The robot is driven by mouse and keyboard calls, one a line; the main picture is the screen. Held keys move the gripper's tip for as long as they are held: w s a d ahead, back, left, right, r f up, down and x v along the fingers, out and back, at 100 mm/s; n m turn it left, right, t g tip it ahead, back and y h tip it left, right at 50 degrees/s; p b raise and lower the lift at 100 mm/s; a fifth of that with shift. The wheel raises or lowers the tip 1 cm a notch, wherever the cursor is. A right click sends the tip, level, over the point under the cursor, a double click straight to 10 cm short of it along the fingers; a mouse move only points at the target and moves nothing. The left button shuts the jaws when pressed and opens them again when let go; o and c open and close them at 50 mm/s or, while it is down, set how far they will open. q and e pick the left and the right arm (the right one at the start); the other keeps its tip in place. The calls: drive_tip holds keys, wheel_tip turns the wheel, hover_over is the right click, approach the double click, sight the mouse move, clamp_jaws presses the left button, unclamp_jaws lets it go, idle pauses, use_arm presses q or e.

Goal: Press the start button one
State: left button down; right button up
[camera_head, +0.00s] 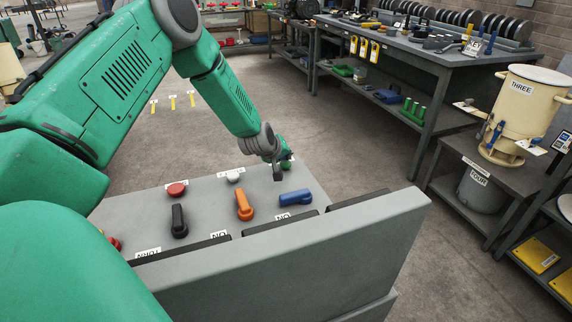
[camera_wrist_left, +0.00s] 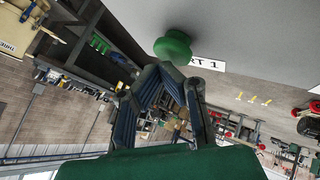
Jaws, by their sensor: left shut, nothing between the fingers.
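The green start button (camera_head: 288,163) is a round mushroom knob on the far right part of the grey control panel (camera_head: 320,235). In the left wrist view the green button (camera_wrist_left: 173,46) stands out from the panel face, beside a white label (camera_wrist_left: 205,63) whose visible end reads "RT 1". My left gripper (camera_head: 278,172) is shut and empty, pointing down right by the button and partly covering it in the head view. In the left wrist view my left gripper's fingers (camera_wrist_left: 172,82) lie just below the button; I cannot tell whether they touch it. My right gripper is out of view.
The panel also carries a red button (camera_head: 177,190), a white button (camera_head: 233,178), and black (camera_head: 179,221), orange (camera_head: 244,205) and blue (camera_head: 295,198) switch handles near the gripper. A workbench (camera_head: 410,50) and a cream bucket (camera_head: 522,105) stand off to the right.

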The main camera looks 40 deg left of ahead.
sight(285, 163)
use_arm(q)
drive_tip(key=shift+f+b, duration=0.45)
drive_tip(key=shift+f, duration=0.05)
idle(0.6)
idle(0.3)
drive_tip(key=shift+r+p, duration=0.75)
drive_tip(key=shift+r, duration=0.2)
wheel_tip(285, 163, up, 5)
drive_tip(key=p, duration=0.4)
idle(0.3)
